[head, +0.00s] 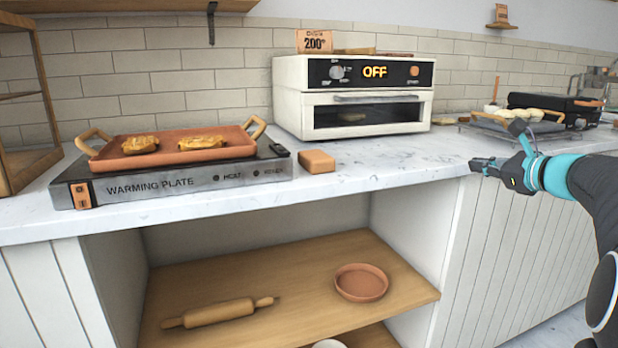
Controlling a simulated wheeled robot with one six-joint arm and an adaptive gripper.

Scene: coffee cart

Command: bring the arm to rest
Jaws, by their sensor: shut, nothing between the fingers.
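My gripper (484,164) is at the right of the head view, just in front of the counter's front edge and about level with its top. It is shut and holds nothing. My arm reaches in from the right edge, with teal bands near the wrist, and the gripper points left. No thing touches the fingers as far as I can see.
The marble counter (400,165) holds a warming plate (180,180) with a terracotta tray (228,140) of pastries, a small orange-brown block (317,162), a white oven (290,100) reading OFF and a rack (470,128). Below, a shelf (300,270) holds a rolling pin (220,312) and dish (361,283).

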